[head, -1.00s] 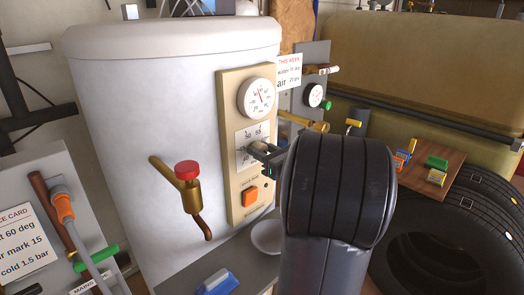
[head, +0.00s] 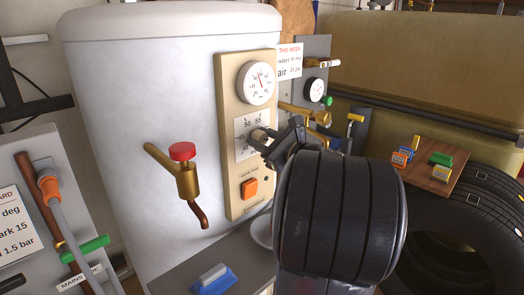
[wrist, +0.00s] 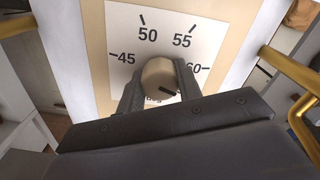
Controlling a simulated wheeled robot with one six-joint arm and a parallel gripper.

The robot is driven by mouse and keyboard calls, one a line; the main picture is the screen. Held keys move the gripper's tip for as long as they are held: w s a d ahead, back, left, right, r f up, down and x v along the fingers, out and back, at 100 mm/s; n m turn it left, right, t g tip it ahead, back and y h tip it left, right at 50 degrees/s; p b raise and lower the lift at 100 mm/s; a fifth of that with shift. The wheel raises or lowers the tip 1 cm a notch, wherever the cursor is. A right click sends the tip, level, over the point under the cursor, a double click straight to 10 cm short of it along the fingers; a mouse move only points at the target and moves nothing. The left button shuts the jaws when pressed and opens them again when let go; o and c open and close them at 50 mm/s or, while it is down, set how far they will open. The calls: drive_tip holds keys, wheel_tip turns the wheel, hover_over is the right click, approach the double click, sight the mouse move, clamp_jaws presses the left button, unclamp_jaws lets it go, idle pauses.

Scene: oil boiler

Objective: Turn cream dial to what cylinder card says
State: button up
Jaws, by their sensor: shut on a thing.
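The cream dial (wrist: 158,78) sits on a white scale plate (wrist: 148,35) marked 45, 50, 55 and 60 in the wrist view. A dark line on its face points to the lower right, below the 60 mark. My gripper (wrist: 158,86) is shut on the dial, one finger on each side. In the head view the dial (head: 258,135) is partly behind my gripper (head: 267,145). The white service card (head: 10,225) is cut off at the left edge, showing "deg", "ark 15" and "1.5 bar". A THIS WEEK card (head: 289,60) hangs beside the cylinder (head: 130,130); its figures are too small to read surely.
On the cream panel (head: 234,205) are a round gauge (head: 256,82) above and an orange button (head: 249,188) below. A brass tap (head: 187,182) with a red knob sticks out at left. Brass pipes (head: 305,114) lie close on the right.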

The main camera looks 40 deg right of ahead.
drive_tip(key=n+b, duration=0.4)
drive_tip(key=b, duration=0.1)
drive_tip(key=shift+f+n, duration=0.35)
drive_tip(key=shift+n, duration=0.05)
drive_tip(key=n+b, duration=0.3)
drive_tip(key=b, duration=0.1)
drive_tip(key=shift+n, duration=0.3)
drive_tip(key=n+b, duration=0.4)
drive_tip(key=b, duration=0.1)
drive_tip(key=shift+r+n+b, duration=0.2)
drive_tip(key=shift+n+b, duration=1.2)
drive_tip(key=shift+n, duration=0.4)
drive_tip(key=shift+r+n, duration=0.1)
drive_tip(key=shift+n, duration=0.2)
drive_tip(key=o, duration=1)
drive_tip(key=shift+c, duration=0.2)
drive_tip(key=shift+s, duration=0.1)
